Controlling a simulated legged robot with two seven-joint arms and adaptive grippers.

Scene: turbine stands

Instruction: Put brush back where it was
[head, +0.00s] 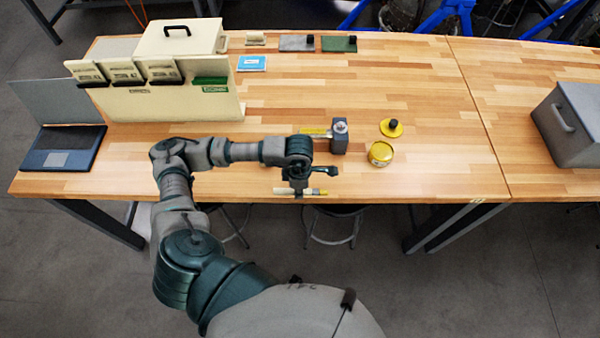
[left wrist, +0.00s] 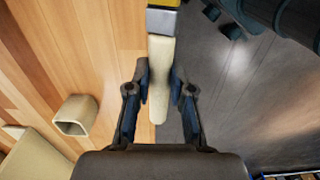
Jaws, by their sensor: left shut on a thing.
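The brush (head: 287,191) has a cream handle and a yellow band near one end. My left gripper (head: 299,191) is shut on its handle, just off the front edge of the wooden workbench (head: 440,185). In the left wrist view the cream handle of the brush (left wrist: 159,75) lies between the two dark fingers (left wrist: 159,82), with a grey and yellow part at the top edge. The bench surface is on the left of that view and the dark floor on the right. My right gripper is not in view.
A grey block (head: 339,140) with a yellow strip, an open yellow tin (head: 381,154) and a yellow disc (head: 390,130) with a black knob stand nearby. A cream rack (head: 160,105) and laptop (head: 62,150) are left. A hollow beige piece (left wrist: 75,115) shows in the wrist view.

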